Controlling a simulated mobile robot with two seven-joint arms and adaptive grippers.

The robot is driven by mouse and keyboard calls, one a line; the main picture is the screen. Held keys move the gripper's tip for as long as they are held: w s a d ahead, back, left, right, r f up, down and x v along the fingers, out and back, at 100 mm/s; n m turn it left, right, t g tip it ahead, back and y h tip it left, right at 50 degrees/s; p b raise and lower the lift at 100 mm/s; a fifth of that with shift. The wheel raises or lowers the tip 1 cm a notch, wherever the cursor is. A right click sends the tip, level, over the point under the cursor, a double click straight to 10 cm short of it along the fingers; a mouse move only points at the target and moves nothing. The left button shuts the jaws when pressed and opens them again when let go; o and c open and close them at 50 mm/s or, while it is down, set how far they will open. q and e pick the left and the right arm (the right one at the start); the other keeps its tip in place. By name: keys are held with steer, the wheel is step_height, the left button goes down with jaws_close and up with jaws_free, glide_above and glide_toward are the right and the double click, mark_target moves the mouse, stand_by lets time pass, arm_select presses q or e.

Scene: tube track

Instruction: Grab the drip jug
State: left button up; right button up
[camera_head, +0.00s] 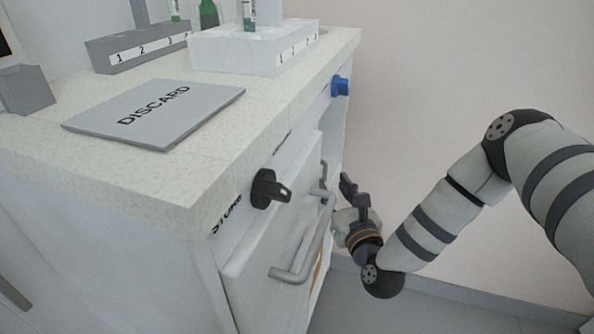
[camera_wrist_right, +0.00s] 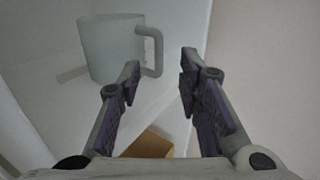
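The drip jug (camera_wrist_right: 112,45) shows in the right wrist view as a pale grey cup with a squared handle (camera_wrist_right: 154,50) on its right side. It stands on a white surface inside what looks like a cabinet. My right gripper (camera_wrist_right: 160,72) is open and empty. Its left finger tip is close to the jug's handle in the picture, and the right finger is to the right of the handle. I cannot tell the depth gap. My left gripper is not in view.
The cabinet (camera_head: 265,235) has a grey bar handle (camera_head: 310,245) and a black knob (camera_head: 268,190) on its front. A blue knob (camera_head: 340,87) is farther back. The DISCARD plate (camera_head: 155,112) and numbered racks (camera_head: 255,50) are on top. A brown block (camera_wrist_right: 150,145) lies below the gripper.

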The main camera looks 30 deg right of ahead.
mark_target(326, 173)
steer(key=x, duration=0.4)
steer(key=shift+w+f, duration=0.1)
steer(key=shift+w, duration=0.1)
jaws_close()
